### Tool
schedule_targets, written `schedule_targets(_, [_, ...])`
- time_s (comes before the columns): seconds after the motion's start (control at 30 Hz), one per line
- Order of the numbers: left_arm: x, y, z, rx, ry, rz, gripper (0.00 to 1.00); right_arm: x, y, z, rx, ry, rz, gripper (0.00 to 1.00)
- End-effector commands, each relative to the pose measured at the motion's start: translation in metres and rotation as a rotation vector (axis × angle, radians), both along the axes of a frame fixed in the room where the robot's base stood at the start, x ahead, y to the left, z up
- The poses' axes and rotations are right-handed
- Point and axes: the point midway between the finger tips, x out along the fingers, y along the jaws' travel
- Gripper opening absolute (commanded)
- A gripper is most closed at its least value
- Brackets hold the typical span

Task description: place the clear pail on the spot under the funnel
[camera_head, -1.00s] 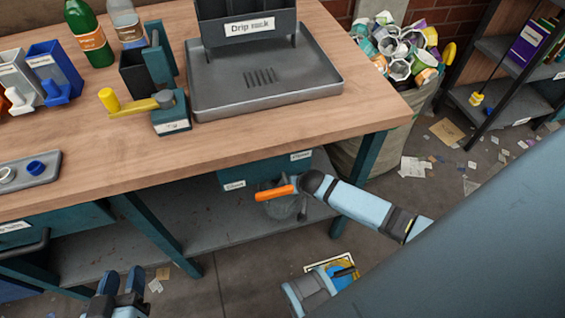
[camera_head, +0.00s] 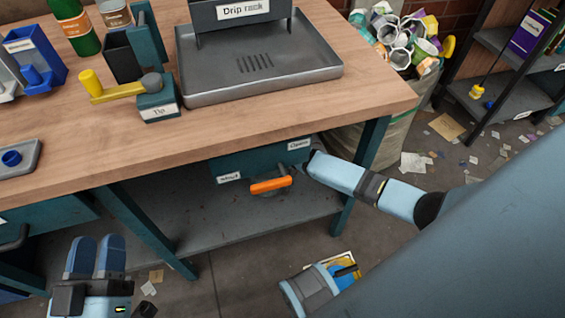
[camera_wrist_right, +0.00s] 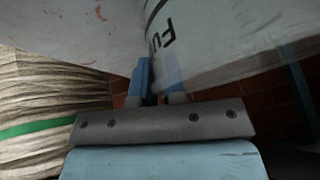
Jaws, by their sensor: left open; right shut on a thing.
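In the right wrist view my right gripper (camera_wrist_right: 160,92) is shut on a pale, see-through wall with a dark line and the letters "Fu" (camera_wrist_right: 205,50), which I take to be the clear pail. In the head view my right arm reaches to the bench's underside, and its gripper is hidden. The spot is not clearly visible. My left gripper (camera_head: 96,242) is open and empty at lower left.
The wooden bench (camera_head: 300,115) overhangs a grey lower shelf (camera_head: 190,225), with teal legs beside it. A drip rack tray (camera_head: 260,85) stands on top. A sack of cans (camera_head: 400,120) stands right of the bench.

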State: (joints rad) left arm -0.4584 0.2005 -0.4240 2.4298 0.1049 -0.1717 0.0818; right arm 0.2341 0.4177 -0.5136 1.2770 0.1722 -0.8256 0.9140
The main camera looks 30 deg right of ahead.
Motion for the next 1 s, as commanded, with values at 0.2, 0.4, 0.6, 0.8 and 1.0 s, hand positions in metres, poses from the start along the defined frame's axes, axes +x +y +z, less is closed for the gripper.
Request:
schedule_targets(0.2, [0.0, 0.0, 0.0, 0.001, 0.003, 0.0, 0.43, 0.0, 0.0, -0.001, 0.0, 0.0, 0.0, 0.15])
schedule_targets(0.4, [0.0, 0.0, -0.001, 0.002, 0.004, 0.0, 0.43, 0.0, 0.0, -0.001, 0.0, 0.0, 0.0, 0.37])
schedule_targets(0.6, [0.0, 0.0, 0.0, 0.002, 0.004, 0.0, 0.43, 0.0, 0.0, 0.001, -0.001, -0.001, 0.001, 0.37])
schedule_targets(0.8, [0.003, 0.002, 0.008, 0.024, 0.012, 0.011, 0.43, -0.013, 0.002, 0.023, 0.001, 0.001, 0.002, 0.37])
schedule_targets(1.0, [0.003, 0.014, -0.031, 0.11, 0.164, 0.053, 0.43, -0.058, 0.007, 0.029, 0.001, 0.006, 0.001, 0.37])
